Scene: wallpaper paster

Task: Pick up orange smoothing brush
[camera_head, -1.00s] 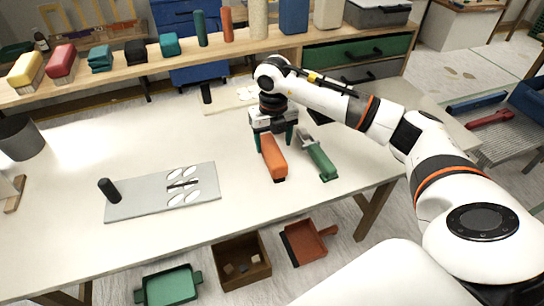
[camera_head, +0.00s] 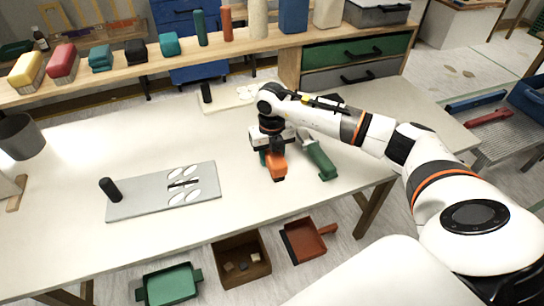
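The orange smoothing brush (camera_head: 277,168) lies on the white table, near its front right part. My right gripper (camera_head: 276,155) is directly over it and hides its rear part. One teal fingertip shows low at the brush's left side; the other finger is hard to make out. I cannot tell whether the fingers touch the brush. A green tool (camera_head: 320,158) lies just to the right of the brush. My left gripper is not in view.
A grey board (camera_head: 140,206) with a black handle and white leaf shapes lies to the left on the table. A shelf (camera_head: 110,80) with several brushes and rolls runs along the back. Bins stand on the floor in front.

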